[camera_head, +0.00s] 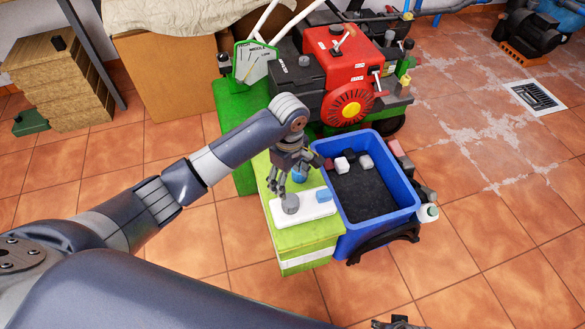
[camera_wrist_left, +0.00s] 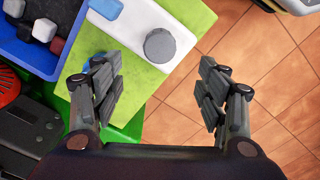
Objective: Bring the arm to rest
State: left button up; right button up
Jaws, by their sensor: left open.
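My left gripper (camera_head: 280,184) is open and empty above the green stand, just behind the grey tin. In the left wrist view its fingers (camera_wrist_left: 162,92) are spread wide with nothing between them. The round grey tin (camera_head: 290,204) stands on a white board (camera_head: 315,211); it also shows in the left wrist view (camera_wrist_left: 160,45), beyond the fingertips and apart from them. A light blue block (camera_head: 323,195) lies on the board to the right of the tin. A blue round thing (camera_head: 299,175) is partly hidden behind the gripper. My right gripper (camera_head: 398,322) shows only a small part at the bottom edge.
The green stand (camera_head: 290,245) bears the board. Against its right side is a blue crate (camera_head: 372,236) with several small blocks at its back. A red and black machine (camera_head: 340,60) stands behind. Wooden boxes (camera_head: 60,85) are at left. Tiled floor is open at right.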

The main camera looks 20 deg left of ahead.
pick_arm(q)
jog(key=s+d+f+m+t+h, duration=0.25)
jog(key=s+d+m, duration=0.25)
jog(key=s+m, duration=0.55)
jog(key=s+a+r+m+t+y, duration=0.1)
jog(key=s+a+m, duration=0.1)
jog(key=s+a, duration=0.4)
jog(key=s+a+r+m+y, duration=0.1)
jog(key=s+a+r+m, duration=0.15)
jog(key=s+a, duration=0.4)
notch_tip(320, 180, down, 24)
jog(key=s+d+g+p, duration=0.1)
jog(key=s+d, duration=0.1)
jog(key=s, duration=0.1)
jog(key=s+a+f+p, duration=0.1)
jog(key=s+p, duration=0.6)
jog(key=s, duration=0.1)
jog(key=s+a+f+g+p, duration=0.1)
jog(key=s+a+p, duration=0.1)
jog(key=s+p, duration=0.6)
jog(key=shift+s+f+m+p, duration=0.3)
jog(key=shift+s+m, duration=0.1)
jog(key=shift+s, duration=0.15)
pick_arm(e)
jog(key=s+d+f+g, duration=0.1)
jog(key=s+d+f, duration=0.1)
jog(key=s, duration=1.6)
jog(key=shift+d, duration=0.6)
